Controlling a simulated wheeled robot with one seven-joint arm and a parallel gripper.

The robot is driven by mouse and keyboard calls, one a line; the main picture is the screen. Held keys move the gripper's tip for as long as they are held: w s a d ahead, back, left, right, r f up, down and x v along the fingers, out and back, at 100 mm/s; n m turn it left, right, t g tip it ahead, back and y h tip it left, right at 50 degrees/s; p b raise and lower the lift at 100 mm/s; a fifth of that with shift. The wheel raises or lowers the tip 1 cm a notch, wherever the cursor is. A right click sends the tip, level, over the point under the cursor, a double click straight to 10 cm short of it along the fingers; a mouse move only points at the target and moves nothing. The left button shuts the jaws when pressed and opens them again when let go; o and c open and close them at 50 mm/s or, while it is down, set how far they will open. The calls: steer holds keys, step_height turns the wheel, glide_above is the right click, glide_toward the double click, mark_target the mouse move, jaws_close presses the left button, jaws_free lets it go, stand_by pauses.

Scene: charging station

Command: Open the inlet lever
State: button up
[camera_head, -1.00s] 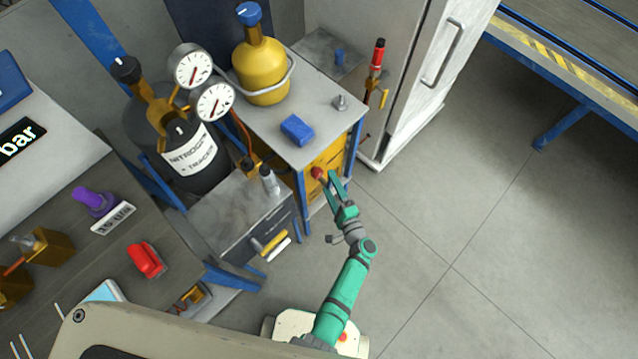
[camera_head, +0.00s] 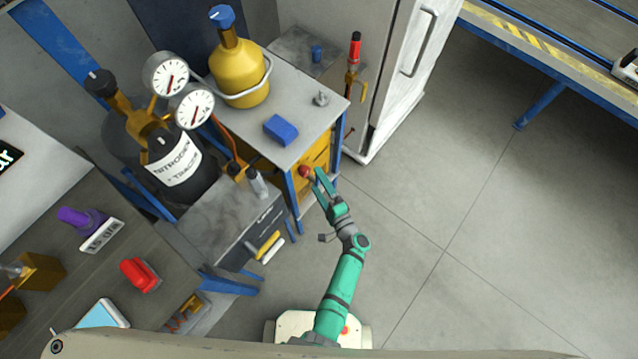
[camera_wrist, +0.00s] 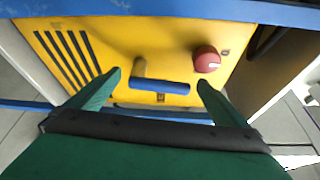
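A lever with a blue bar handle (camera_wrist: 160,87) on a short stem stands out from the yellow front panel (camera_wrist: 120,35) of a cabinet. The bar lies nearly level in the wrist view. A round red knob (camera_wrist: 207,60) sits to its upper right, and also shows in the head view (camera_head: 304,171). My gripper (camera_wrist: 159,79) is open and faces the panel, with the blue bar between its green fingers in the picture. I cannot tell whether the fingers touch it. In the head view my gripper (camera_head: 315,175) is close to the cabinet front; the lever is hidden there.
The cabinet's grey top (camera_head: 300,120) holds a blue block (camera_head: 281,130) and a yellow cylinder (camera_head: 239,70). A low grey cabinet (camera_head: 215,220) with a yellow handle stands to the left. A white cabinet (camera_head: 395,80) is behind. Open floor (camera_head: 450,190) lies to the right.

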steer(key=v, duration=1)
steer(key=shift+s+d, duration=0.15)
steer(key=shift+s, duration=0.2)
steer(key=shift+c, duration=0.2)
